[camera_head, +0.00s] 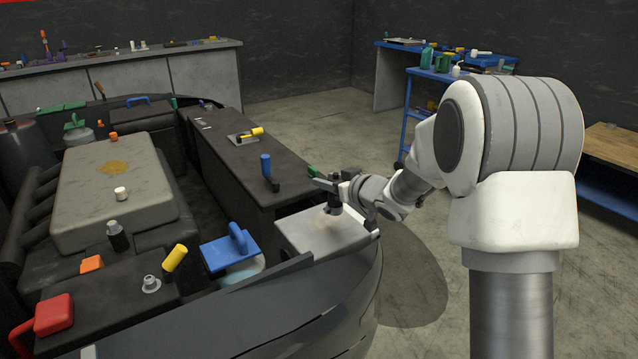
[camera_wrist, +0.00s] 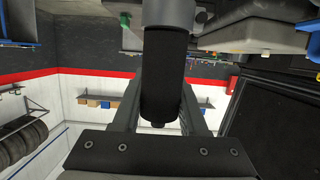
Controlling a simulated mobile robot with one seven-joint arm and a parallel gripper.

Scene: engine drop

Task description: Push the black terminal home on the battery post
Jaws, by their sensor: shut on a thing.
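The black terminal (camera_head: 334,189) stands upright over the light grey top of a block (camera_head: 305,236) at the front right of the engine bay, which looks like the battery. My gripper (camera_head: 334,184) is shut on the black terminal's upright grip. In the wrist view the black grip (camera_wrist: 165,75) runs between the two fingers of my gripper (camera_wrist: 160,112), and a wider grey part sits at its lower end, toward the picture's top. The battery post is not visible under the terminal. I cannot tell whether the terminal touches it or how far down it sits.
A blue-handled cap (camera_head: 230,247) is left of the block. A yellow-handled part (camera_head: 175,258), a red box (camera_head: 53,314) and a bare metal fitting (camera_head: 151,284) lie farther left.

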